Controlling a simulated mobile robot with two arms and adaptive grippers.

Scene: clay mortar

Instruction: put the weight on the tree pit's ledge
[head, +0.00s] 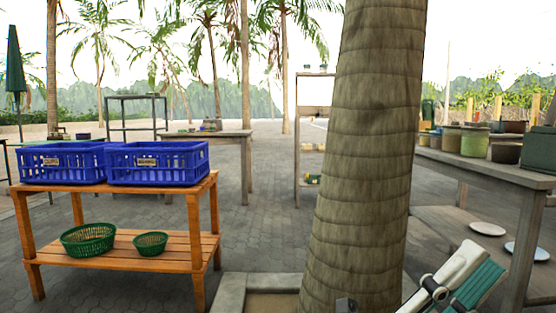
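The tree pit's ledge (231,294) is a pale stone rim around the base of a thick ringed palm trunk (366,150) at the bottom middle of the head view. The trunk hides much of the ledge. I cannot make out the weight.
A wooden stand (115,190) at left holds blue crates (158,163) and green baskets (88,240). A table (480,168) with pots stands at right. A white and teal slatted thing (470,285) is right of the trunk. Paving is clear between stand and trunk.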

